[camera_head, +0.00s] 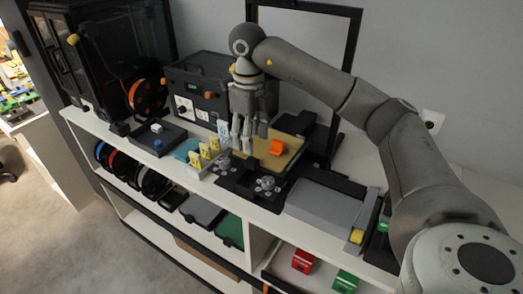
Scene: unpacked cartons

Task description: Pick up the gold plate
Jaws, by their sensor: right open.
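The gold plate (294,155) lies flat on the black bed of an open-frame printer on the shelf top. A small orange part (277,147) sits on it. My right gripper (243,148) hangs pointing down at the plate's left edge, open and empty. It hides part of the plate's left side. I cannot tell how high its fingertips are above the bed or whether they touch anything. My left gripper is not in view.
A black control box (200,85) stands behind, with an enclosed black printer (105,50) at the left. Yellow cards (204,155) stand left of the gripper. The printer's black upright frame (351,60) rises behind the plate. A grey flat box (323,207) lies in front right.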

